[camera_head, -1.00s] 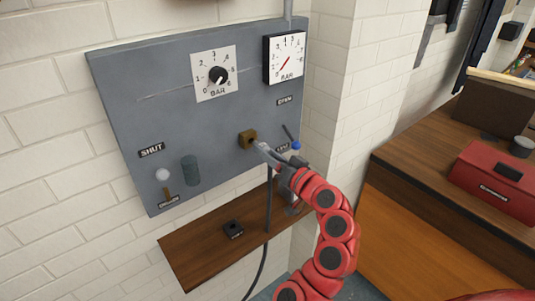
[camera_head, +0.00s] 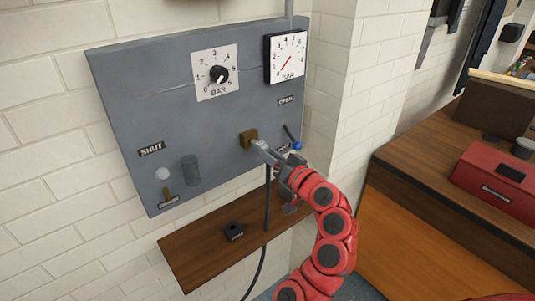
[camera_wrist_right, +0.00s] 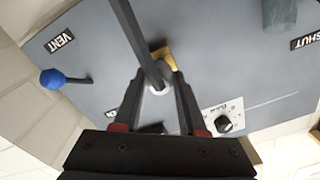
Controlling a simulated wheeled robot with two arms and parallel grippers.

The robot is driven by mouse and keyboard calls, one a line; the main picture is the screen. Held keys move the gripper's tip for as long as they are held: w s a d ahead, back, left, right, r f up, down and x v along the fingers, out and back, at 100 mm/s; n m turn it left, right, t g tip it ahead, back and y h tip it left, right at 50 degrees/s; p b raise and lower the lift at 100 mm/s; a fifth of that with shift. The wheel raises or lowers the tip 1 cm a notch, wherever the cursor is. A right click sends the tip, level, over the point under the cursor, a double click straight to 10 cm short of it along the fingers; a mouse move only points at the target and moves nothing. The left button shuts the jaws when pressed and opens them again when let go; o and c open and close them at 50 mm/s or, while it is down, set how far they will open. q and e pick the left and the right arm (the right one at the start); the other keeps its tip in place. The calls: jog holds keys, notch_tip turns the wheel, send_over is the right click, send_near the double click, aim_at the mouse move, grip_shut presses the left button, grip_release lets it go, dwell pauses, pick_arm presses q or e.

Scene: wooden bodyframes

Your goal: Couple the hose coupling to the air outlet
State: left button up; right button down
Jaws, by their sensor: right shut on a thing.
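The air outlet is a brass-coloured block (camera_head: 247,138) on the grey panel (camera_head: 130,100). It also shows in the right wrist view (camera_wrist_right: 166,54), partly hidden behind the coupling. My right gripper (camera_head: 265,151) is shut on the silver hose coupling (camera_wrist_right: 160,80), with a finger on each side. The coupling is right in front of the outlet in both views. I cannot tell whether it is seated on it. The dark hose (camera_head: 267,205) hangs down from the coupling past the shelf. My left gripper is not in view.
A blue-knobbed lever (camera_head: 297,146) is close to the right gripper. A shelf (camera_head: 195,257) with a small black block (camera_head: 234,231) is below the panel. A grey cylinder (camera_head: 190,170), a dial (camera_head: 217,75) and a gauge (camera_head: 286,57) are on the panel. A workbench (camera_head: 425,150) stands at right.

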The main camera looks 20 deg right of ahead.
jog(key=shift+b+x, duration=0.4)
jog(key=shift+x, duration=0.65)
jog(key=shift+c, duration=1.9)
grip_release()
jog(key=shift+s+d, duration=0.15)
jog(key=shift+s, duration=0.35)
jog(key=p+v, duration=0.9)
jog(key=v, duration=0.7)
jog(key=shift+s, duration=0.15)
jog(key=shift+d, duration=0.1)
